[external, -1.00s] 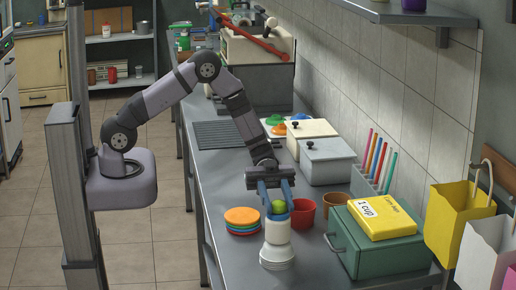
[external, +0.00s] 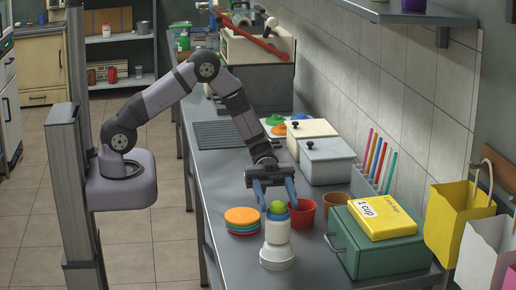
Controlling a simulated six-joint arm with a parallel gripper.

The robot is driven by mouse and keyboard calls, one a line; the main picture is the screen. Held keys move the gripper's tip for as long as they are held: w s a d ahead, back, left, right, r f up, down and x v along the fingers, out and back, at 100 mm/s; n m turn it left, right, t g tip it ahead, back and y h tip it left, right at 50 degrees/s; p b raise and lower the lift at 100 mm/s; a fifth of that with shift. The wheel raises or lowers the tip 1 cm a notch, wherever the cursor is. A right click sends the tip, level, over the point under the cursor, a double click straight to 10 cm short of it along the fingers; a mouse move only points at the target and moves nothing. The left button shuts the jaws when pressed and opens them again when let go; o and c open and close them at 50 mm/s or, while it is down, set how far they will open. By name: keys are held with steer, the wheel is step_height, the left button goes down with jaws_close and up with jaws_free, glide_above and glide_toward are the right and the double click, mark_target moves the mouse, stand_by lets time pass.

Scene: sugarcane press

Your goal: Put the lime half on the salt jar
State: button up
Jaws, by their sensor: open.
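The lime half (external: 278,207) is a small green piece on top of the white salt jar (external: 278,240), which stands upright on the metal counter. A blue part shows just under the lime at the jar's top. My gripper (external: 277,200) is right above the jar, pointing down, with its two blue fingers spread to either side of the lime. The fingers are open and a gap shows beside the lime. Whether either finger still touches the lime or jar is too small to tell.
A red cup (external: 303,214) stands close to the jar's right, with a brown cup (external: 337,206) beyond. A stack of coloured discs (external: 242,220) lies to its left. A green box (external: 375,243) bearing a yellow box (external: 381,218) stands at right. The counter's front left is clear.

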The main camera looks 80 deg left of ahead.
steer(key=a+r+b, duration=0.2)
steer(key=a+b, duration=0.1)
steer(key=a, duration=0.8)
steer(key=w+a+n+t+y, duration=0.3)
steer(key=w+n+t+y, duration=0.35)
steer(key=w+t, duration=0.55)
steer(key=a+f+n+g+y, duration=0.2)
steer(key=a+n+y, duration=0.4)
steer(key=a+y, duration=0.25)
steer(key=s+a+f+n+g+y, duration=0.1)
steer(key=s+a+f+n+g, duration=0.1)
steer(key=s, duration=0.5)
steer(key=s+a+f+n+g+y, duration=0.2)
steer(key=s+f, duration=0.1)
steer(key=s, duration=0.3)
steer(key=s+d+f+n+g+h, duration=0.1)
steer(key=s+d+g, duration=0.1)
steer(key=s, duration=0.6)
steer(key=s+d+f+n+g, duration=0.1)
steer(key=s+d+g, duration=0.2)
steer(key=s, duration=0.5)
steer(key=shift+s+g+h, duration=0.35)
steer(key=shift+g+h, duration=0.05)
steer(key=shift+d+r, duration=0.1)
